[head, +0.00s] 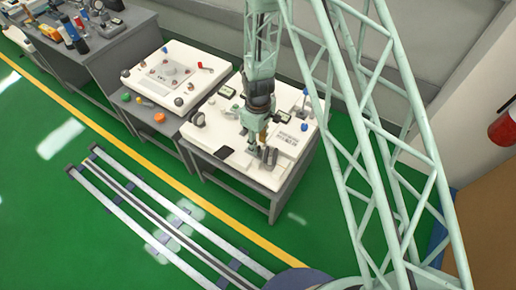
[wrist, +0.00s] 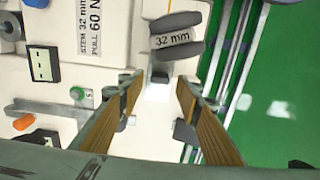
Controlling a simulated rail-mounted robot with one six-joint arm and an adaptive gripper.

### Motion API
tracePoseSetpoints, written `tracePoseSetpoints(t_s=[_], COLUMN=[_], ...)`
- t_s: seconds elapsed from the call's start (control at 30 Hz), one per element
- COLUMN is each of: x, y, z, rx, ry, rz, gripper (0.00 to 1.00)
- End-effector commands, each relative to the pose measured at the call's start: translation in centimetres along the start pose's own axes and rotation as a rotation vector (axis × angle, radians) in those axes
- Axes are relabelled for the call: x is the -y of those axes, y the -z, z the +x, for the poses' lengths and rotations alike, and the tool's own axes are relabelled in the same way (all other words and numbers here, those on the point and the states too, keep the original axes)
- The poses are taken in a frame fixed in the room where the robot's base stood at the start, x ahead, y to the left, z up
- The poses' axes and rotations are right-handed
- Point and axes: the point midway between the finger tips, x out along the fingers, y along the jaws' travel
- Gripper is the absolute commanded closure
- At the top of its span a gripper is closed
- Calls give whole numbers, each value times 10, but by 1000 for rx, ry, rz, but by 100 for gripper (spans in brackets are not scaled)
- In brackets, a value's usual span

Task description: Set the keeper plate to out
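My gripper (wrist: 158,88) is open, its two fingers apart on either side of a small grey post (wrist: 160,76) over the white cart top. It touches nothing that I can make out. Beyond the fingertips is a dark grey two-lobed piece labelled "32 mm" (wrist: 172,40). A flat metallic bar (wrist: 55,108) lies left of the fingers, near a green knob marked S (wrist: 78,93); I cannot tell whether this bar is the keeper plate. No "out" mark is readable. In the head view my gripper (head: 260,150) is low over the near part of the right cart (head: 215,135).
A label reading "STEM 32 mm PULL 60 N" (wrist: 90,28), a black box (wrist: 43,65) and an orange knob (wrist: 23,122) are on the left. A second white-topped cart (head: 150,85) stands left. Green floor and rails (head: 165,225) lie in front.

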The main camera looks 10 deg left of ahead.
Motion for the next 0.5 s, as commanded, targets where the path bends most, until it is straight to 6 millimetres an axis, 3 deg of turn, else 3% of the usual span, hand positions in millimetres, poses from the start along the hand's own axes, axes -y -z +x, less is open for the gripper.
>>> tracePoseSetpoints(t_s=[0.2,0.5], x=[0,0], y=[0,0], z=[22,35], rx=[0,-1], ry=[0,-1], rz=[0,0], gripper=[68,68])
